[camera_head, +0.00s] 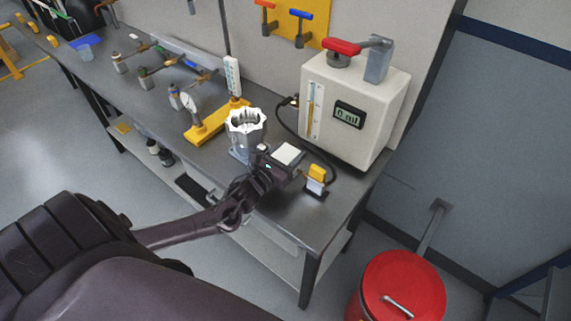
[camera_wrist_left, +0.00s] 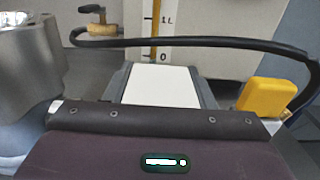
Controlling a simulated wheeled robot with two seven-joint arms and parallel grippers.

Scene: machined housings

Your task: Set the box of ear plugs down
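The box of ear plugs (camera_head: 288,153) shows as a small white-topped box at the end of my left arm, over the front part of the bench. My left gripper (camera_head: 283,161) is shut on it, with dark fingers along its sides. In the left wrist view the white top of the box (camera_wrist_left: 161,86) lies flat between the two grey fingers (camera_wrist_left: 160,92). The underside of the box is hidden, so I cannot tell whether it touches the bench. My right gripper is not in view.
A silver housing (camera_head: 246,127) stands just left of the box. A yellow-topped item (camera_head: 316,174) stands close on its right. A white tester (camera_head: 352,105) with a black hose is behind. The bench (camera_head: 290,210) is bare toward its front corner.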

